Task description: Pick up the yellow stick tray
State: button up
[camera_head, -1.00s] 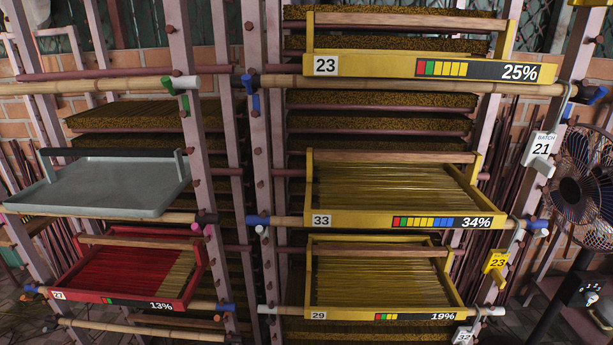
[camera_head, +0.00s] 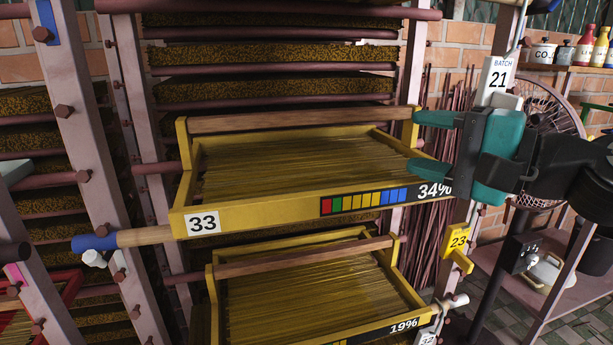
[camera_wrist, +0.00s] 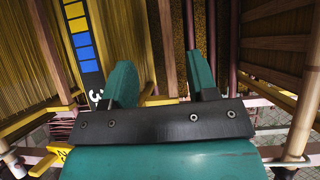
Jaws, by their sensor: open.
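A yellow stick tray labelled 33 and 34% (camera_head: 250,214) rests on the rack in the head view, full of thin sticks, with a wooden handle bar (camera_head: 290,122) across its back. A second yellow tray, marked 19% (camera_head: 215,300), sits below it. My gripper (camera_head: 425,142) has teal fingers and is at the right end of the upper tray, covering part of its right side. In the wrist view my gripper (camera_wrist: 166,85) is open, its two fingers apart, with the upper tray's label strip (camera_wrist: 84,50) to their left. I cannot tell whether a finger touches the tray.
Rack posts (camera_head: 75,115) stand left of the trays. A yellow 23 tag (camera_head: 458,240) and a white batch 21 tag (camera_head: 497,80) hang on the right post. A fan (camera_head: 545,110) and a shelf with bottles (camera_head: 585,45) are farther right.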

jog(key=p, duration=0.1)
jog(key=w+r+p, duration=0.1)
jog(key=shift+w+a+m+p, duration=0.3)
jog(key=shift+a, duration=0.05)
jog(key=p, duration=0.7)
send_near(316, 118)
jog(key=x, duration=0.4)
jog(key=shift+w+a, duration=0.2)
jog(key=p+x, duration=0.3)
jog(key=x, duration=0.1)
jog(key=shift+a+r, duration=0.1)
jog(key=shift+r, duration=0.1)
jog(key=shift+w+a+f+p, duration=0.25)
jog(key=shift+w+a+p, duration=0.05)
grip_shut()
